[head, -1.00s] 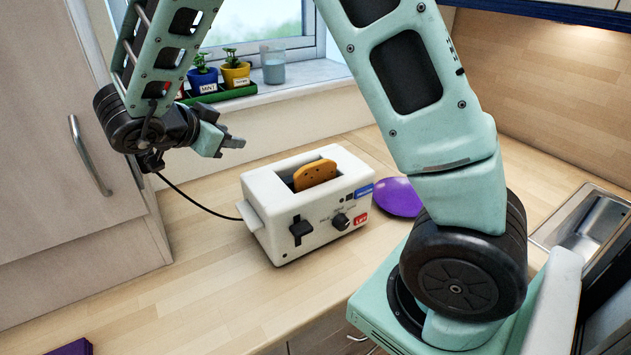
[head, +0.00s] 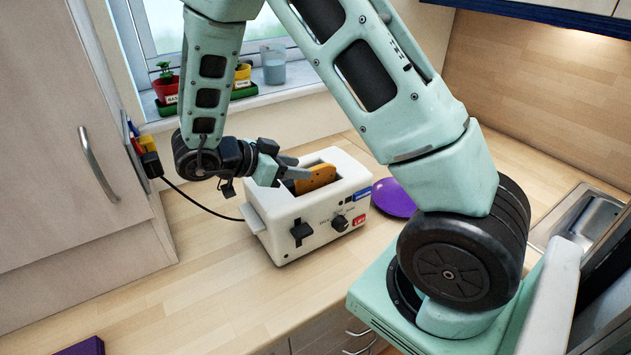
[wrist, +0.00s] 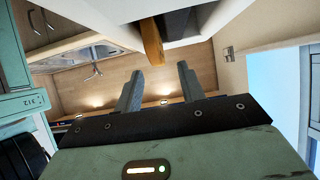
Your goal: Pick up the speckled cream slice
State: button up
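An orange-brown slice (head: 316,178) with dark specks stands on edge in the slot of the white toaster (head: 285,232), its upper part showing above the opening. I see no cream-coloured slice. My gripper (head: 294,172) is at the toaster's left end, just above the slot, with its fingertips close to the slice and partly covering its left end. In the wrist view the fingers of my gripper (wrist: 160,85) are apart with nothing between them. The slice (wrist: 152,42) shows edge-on beyond the fingertips. The lower part of the slice is hidden in the toaster.
A purple plate (head: 395,197) lies behind the toaster on the right. Potted plants (head: 166,84) and a glass (head: 273,64) stand on the windowsill. A sink (head: 588,215) is at the right. The counter in front of the toaster is clear.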

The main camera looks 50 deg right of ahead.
aim_at(313, 169)
jog(key=p+x, duration=0.1)
jog(key=x, duration=0.2)
jog(key=p+x, duration=0.1)
jog(key=x, duration=0.1)
jog(key=shift+s+d+r+p, duration=0.15)
jog(key=shift+s+d+p, duration=0.1)
jog(key=shift+d+p, duration=0.1)
jog(key=shift+d, duration=0.2)
grip_shut()
